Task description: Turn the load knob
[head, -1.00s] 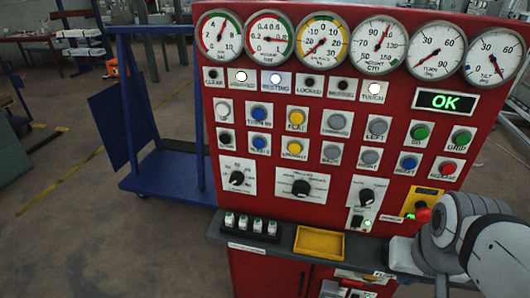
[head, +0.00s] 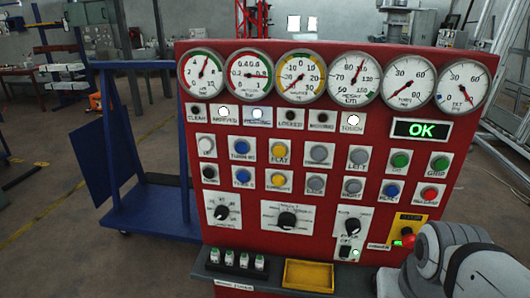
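The red control panel (head: 330,130) faces me and carries three black rotary knobs in a row near its bottom. The left knob (head: 221,212), the middle knob (head: 287,220) and the right knob (head: 352,226) each sit on a white plate. The lettering on the plates is too small to tell for sure which one is the load knob. Part of my arm shows at the lower right, in front of the panel's corner. My gripper is not in view, and nothing is seen touching the knobs.
Gauges line the panel top, with a green OK display (head: 421,130) and several push buttons below. A red emergency button (head: 408,238) is near my arm. A yellow tray (head: 309,275) and small green-and-white items (head: 245,262) sit on the ledge. A blue cart (head: 150,205) stands left.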

